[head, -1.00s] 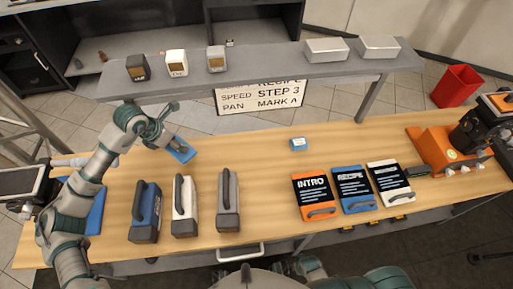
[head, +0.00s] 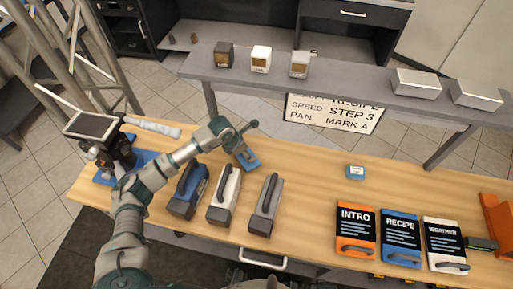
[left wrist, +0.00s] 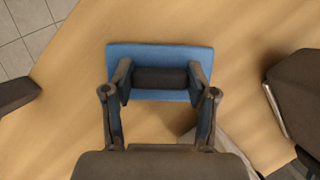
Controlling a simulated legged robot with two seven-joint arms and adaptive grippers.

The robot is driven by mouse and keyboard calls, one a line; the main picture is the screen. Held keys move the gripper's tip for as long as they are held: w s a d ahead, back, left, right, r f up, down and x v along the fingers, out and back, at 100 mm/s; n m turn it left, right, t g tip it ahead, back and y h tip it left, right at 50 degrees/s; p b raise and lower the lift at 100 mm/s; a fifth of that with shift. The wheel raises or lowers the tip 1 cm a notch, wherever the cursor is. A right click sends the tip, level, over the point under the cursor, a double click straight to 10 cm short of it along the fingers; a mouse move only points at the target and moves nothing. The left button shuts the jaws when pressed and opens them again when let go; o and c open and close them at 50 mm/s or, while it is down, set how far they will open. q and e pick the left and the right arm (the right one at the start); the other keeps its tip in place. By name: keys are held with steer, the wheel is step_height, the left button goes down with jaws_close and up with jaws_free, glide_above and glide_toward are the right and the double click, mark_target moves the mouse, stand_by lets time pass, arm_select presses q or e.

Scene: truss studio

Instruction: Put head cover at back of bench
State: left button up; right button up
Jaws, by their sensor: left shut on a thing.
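The head cover appears to be the flat blue piece (head: 247,160) with a dark round grip. In the head view it is over the bench (head: 310,190), behind the white and grey handled blocks. My left gripper (head: 240,138) is shut on it. In the left wrist view the blue plate (left wrist: 160,49) spans beyond both fingers, and its dark grip (left wrist: 160,78) lies between the fingertips of my left gripper (left wrist: 160,85). I cannot tell whether the cover touches the bench top. My right gripper is not in view.
Blue (head: 188,192), white (head: 223,195) and grey (head: 265,205) handled blocks stand in front of the cover. A grey shelf (head: 345,82) runs behind.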

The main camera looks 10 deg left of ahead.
arm_select(q)
steer(key=shift+w+d, duration=0.5)
steer(key=shift+w, duration=0.15)
steer(key=shift+w+d+f, duration=0.1)
steer(key=shift+w+d, duration=0.35)
steer(key=shift+w, duration=0.4)
steer(key=shift+w+d+f, duration=0.15)
steer(key=shift+w, duration=0.2)
steer(key=shift+f, duration=0.55)
steer(key=shift+d, duration=0.4)
steer(key=o, duration=1.1)
steer(key=shift+o, duration=0.2)
steer(key=shift+a, duration=0.3)
steer(key=shift+s+a+r, duration=0.1)
steer(key=shift+a+r, duration=0.05)
steer(key=shift+r, duration=0.1)
steer(key=v, duration=1)
steer(key=shift+s+d+r+p, duration=0.1)
steer(key=shift+d+r+p, duration=0.1)
steer(key=shift+r+p, duration=0.15)
steer(key=shift+s+a+r, duration=0.15)
steer(key=shift+a+r, duration=0.1)
steer(key=shift+r, duration=0.2)
steer(key=shift+a, duration=0.1)
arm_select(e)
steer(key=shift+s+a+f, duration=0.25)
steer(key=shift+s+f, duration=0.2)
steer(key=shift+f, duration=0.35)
